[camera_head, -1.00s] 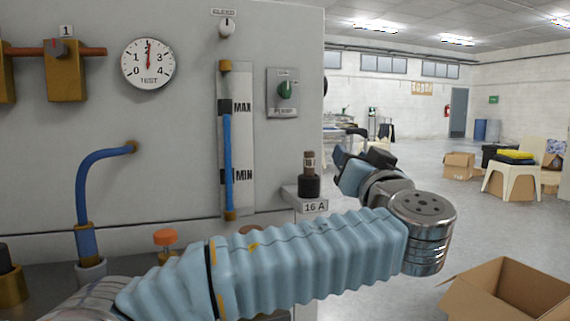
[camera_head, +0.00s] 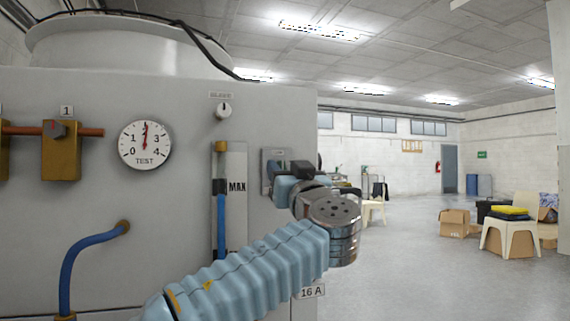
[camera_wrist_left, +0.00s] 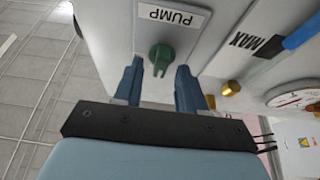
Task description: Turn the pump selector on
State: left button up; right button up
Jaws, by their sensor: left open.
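The pump selector is a green knob (camera_wrist_left: 160,58) on a grey plate under a "PUMP" label (camera_wrist_left: 172,16) in the left wrist view. In the head view its plate (camera_head: 270,155) shows on the right part of the panel, with the knob mostly hidden behind my gripper. My left gripper (camera_head: 284,182) is at the plate, its arm crossing from lower left. In the left wrist view the left gripper (camera_wrist_left: 159,68) is open, with one finger on each side of the knob and gaps between. Whether the fingers touch the panel cannot be told. My right gripper is out of view.
A "16 A" label (camera_head: 311,291) is below. Open floor with boxes and chairs lies to the right.

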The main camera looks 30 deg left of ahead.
pick_arm(q)
jog(key=shift+w+a+r, duration=0.1)
jog(key=shift+w+a, duration=0.05)
jog(key=shift+a, duration=0.05)
jog(key=c, duration=0.7)
